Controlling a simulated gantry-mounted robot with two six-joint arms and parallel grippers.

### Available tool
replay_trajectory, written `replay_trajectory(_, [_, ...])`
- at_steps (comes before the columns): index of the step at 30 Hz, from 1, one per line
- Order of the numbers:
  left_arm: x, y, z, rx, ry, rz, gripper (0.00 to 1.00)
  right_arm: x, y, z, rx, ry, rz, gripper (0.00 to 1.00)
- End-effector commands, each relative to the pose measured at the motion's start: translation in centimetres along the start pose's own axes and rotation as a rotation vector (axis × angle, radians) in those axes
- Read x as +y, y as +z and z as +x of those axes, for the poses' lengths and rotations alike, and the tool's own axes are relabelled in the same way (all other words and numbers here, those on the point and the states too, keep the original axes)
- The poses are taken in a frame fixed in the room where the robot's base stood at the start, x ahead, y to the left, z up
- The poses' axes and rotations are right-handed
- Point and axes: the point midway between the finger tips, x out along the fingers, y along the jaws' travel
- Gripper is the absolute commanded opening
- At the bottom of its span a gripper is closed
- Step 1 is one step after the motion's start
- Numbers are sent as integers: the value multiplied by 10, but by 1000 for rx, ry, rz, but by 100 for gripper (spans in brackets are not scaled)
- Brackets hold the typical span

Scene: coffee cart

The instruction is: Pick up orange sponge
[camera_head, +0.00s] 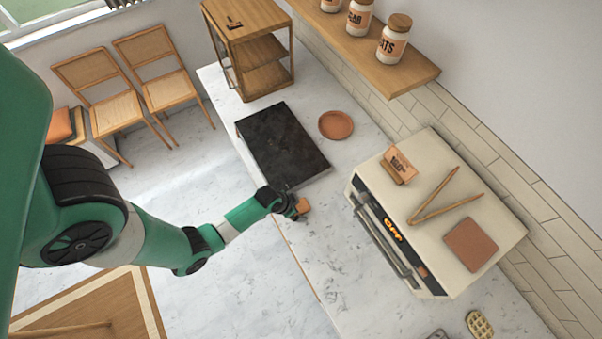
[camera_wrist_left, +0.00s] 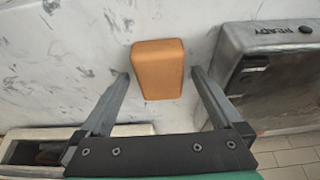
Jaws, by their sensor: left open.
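The orange sponge (camera_wrist_left: 158,69) lies on the white marble counter, between and just ahead of the two fingertips in the left wrist view. In the head view the sponge (camera_head: 303,206) shows as a small orange piece, partly hidden by my left gripper (camera_head: 297,212). My left gripper (camera_wrist_left: 161,76) is open, with one finger on each side of the sponge and a visible gap to both. My right gripper is not in view.
A black slab (camera_head: 283,145) lies on the counter beyond the gripper, with a round terracotta plate (camera_head: 336,125) beside it. A cream oven (camera_head: 440,215) stands to the right.

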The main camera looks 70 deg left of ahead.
Motion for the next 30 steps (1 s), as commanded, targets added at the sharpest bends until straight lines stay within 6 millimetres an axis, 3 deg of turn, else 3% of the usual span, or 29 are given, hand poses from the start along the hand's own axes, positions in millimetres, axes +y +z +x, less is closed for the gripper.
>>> replay_trajectory(5, [0,-1,-2,0,0,0,100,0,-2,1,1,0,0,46])
replay_trajectory(19, [0,-1,-2,0,0,0,16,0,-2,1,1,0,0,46])
replay_trajectory(30, [0,-5,-10,1,0,0,15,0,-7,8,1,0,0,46])
